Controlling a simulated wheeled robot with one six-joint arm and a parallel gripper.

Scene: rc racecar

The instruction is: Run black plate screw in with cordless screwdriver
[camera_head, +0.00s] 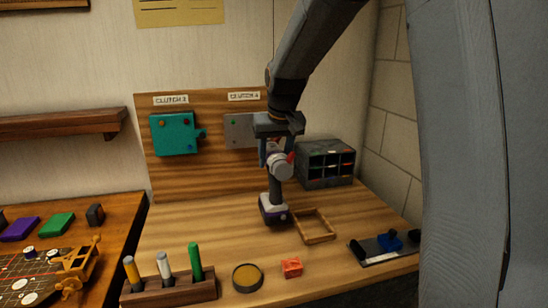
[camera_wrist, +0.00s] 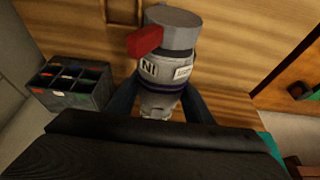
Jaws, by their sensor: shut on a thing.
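My gripper (camera_head: 276,150) is shut on the cordless screwdriver (camera_head: 275,190), a grey tool with a red part and a dark, purple-trimmed base. The tool hangs upright in front of the wooden back board, its base low over or on the bench; I cannot tell if it touches. In the wrist view the screwdriver (camera_wrist: 168,70) stands between the two fingers of my gripper (camera_wrist: 160,108), its red part pointing left. A grey plate (camera_head: 238,131) on the board is partly hidden by my arm. I cannot make out a black plate screw.
A teal plate (camera_head: 173,134) is on the board's left. A compartment bin (camera_head: 325,163) stands behind right. A wooden frame (camera_head: 316,237), a red box (camera_head: 291,267), a round dish (camera_head: 247,278), a pen-like tool rack (camera_head: 168,290) and a dark tray (camera_head: 375,258) with a blue item are on the bench.

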